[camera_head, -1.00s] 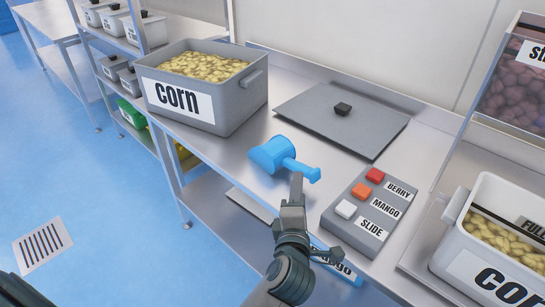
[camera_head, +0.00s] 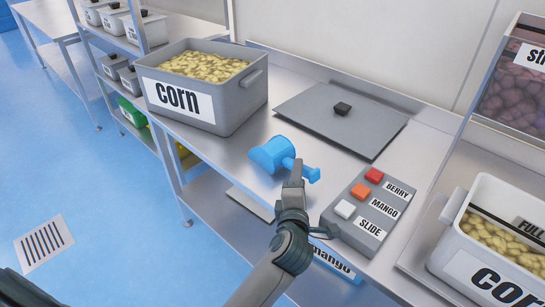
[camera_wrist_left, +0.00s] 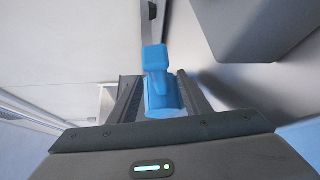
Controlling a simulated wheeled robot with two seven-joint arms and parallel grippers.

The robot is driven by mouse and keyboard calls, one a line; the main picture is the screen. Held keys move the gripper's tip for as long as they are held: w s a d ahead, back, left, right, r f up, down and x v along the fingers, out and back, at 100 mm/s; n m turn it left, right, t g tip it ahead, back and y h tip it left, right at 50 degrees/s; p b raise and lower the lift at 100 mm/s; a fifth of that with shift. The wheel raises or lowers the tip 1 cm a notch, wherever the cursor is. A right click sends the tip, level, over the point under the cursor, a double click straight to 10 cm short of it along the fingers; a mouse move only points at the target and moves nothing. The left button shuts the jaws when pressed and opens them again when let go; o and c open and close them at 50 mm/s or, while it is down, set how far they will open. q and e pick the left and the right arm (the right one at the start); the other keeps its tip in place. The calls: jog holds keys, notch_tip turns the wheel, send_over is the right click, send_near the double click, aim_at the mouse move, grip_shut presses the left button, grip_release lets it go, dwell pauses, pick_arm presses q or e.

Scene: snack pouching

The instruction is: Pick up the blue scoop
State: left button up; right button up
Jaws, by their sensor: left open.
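The blue scoop (camera_head: 270,155) lies on the metal counter, its cup to the left and its handle (camera_head: 314,175) pointing right. My left gripper (camera_head: 296,172) is at the handle, overlapping it in the head view. In the left wrist view the scoop (camera_wrist_left: 158,88) shows between the two fingers of the left gripper (camera_wrist_left: 160,92). The fingers stand apart, with a gap visible on at least the right side. Whether a finger touches the handle cannot be told. My right gripper is not in view.
A grey corn bin (camera_head: 232,112) stands left behind the scoop. A flat grey lid (camera_head: 300,105) with a black knob lies behind it. A button box (camera_head: 345,225) sits close on the right, with a white corn container (camera_head: 450,255) beyond. The counter's front edge is near.

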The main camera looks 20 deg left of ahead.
pick_arm(q)
jog(key=shift+w, duration=0.15)
dwell(0.3)
grip_shut()
jog(key=shift+r, duration=0.15)
